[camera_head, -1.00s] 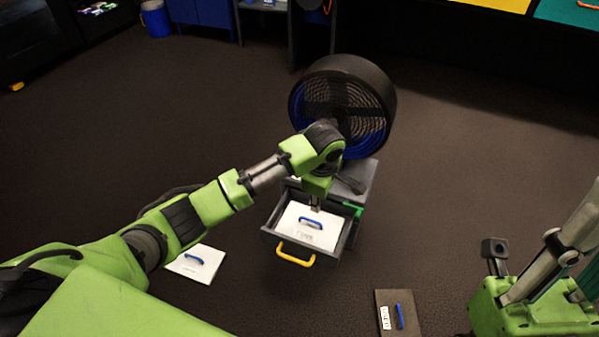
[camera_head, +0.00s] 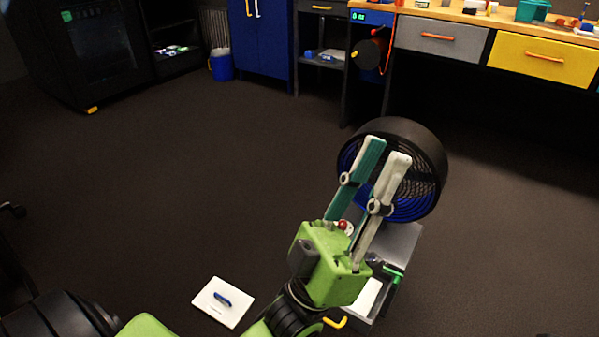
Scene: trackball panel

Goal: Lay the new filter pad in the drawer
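The open drawer (camera_head: 385,302) sticks out of the grey fan unit's base, partly hidden behind my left gripper. A white filter pad (camera_head: 366,297) lies in it; only a strip shows, and its handle is hidden. A second white pad (camera_head: 222,303) with a blue handle lies flat on the floor, left of the drawer. My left gripper (camera_head: 386,150) is raised between the camera and the fan. Its teal and pale fingers stand apart and point up in the picture, with nothing seen between them. My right gripper is out of view.
The round black and blue fan (camera_head: 425,165) stands on the grey base (camera_head: 400,240). The drawer's yellow handle (camera_head: 336,322) shows at the bottom. A workbench (camera_head: 465,16) and blue cabinet (camera_head: 266,35) stand at the back. The floor left of the fan is clear.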

